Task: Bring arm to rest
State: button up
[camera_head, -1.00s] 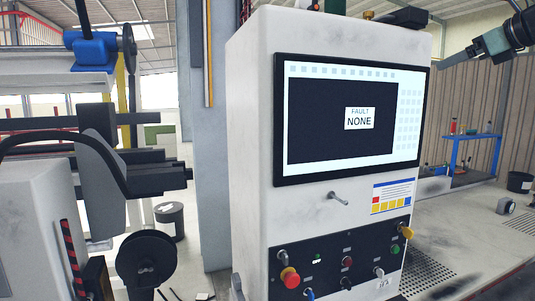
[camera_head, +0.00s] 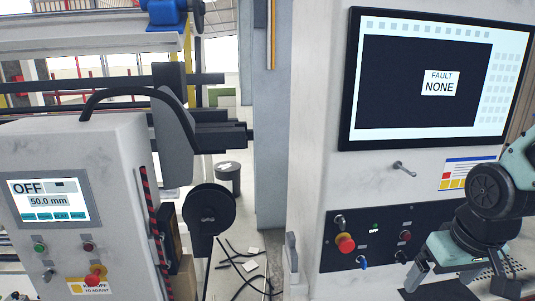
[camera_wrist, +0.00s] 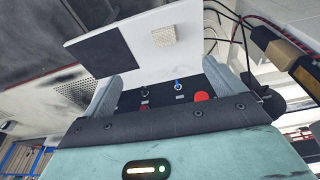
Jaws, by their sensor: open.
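My gripper (camera_head: 460,284) is at the lower right of the head view, in front of the white cabinet's lower right part. Its fingers point downward, and it looks empty. In the wrist view my gripper (camera_wrist: 172,88) has its two grey fingers spread wide apart with nothing between them. Beyond them show the cabinet's control panel (camera_wrist: 160,98) and red button (camera_wrist: 200,97). I cannot tell how close the fingers are to the panel.
The white cabinet (camera_head: 318,130) carries a screen (camera_head: 430,80) reading "FAULT NONE" and a panel with a red knob (camera_head: 345,243). At left stands a machine with a small display (camera_head: 48,200) reading "OFF 50.0 mm". A bin (camera_head: 228,180) and loose cables lie on the floor between.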

jog(key=s+a+f+n+g+b, duration=0.1)
jog(key=s+a+f+n+b, duration=0.2)
jog(key=s+a, duration=0.3)
jog(key=s+a+f+n+g+b, duration=0.1)
jog(key=s+a+f+n+b, duration=0.2)
jog(key=s+a, duration=0.4)
jog(key=a+n+b, duration=0.1)
jog(key=a+b, duration=0.1)
jog(key=a, duration=0.3)
jog(key=shift+f+n+g+y, duration=0.3)
jog(key=shift+f, duration=0.1)
dwell(0.5)
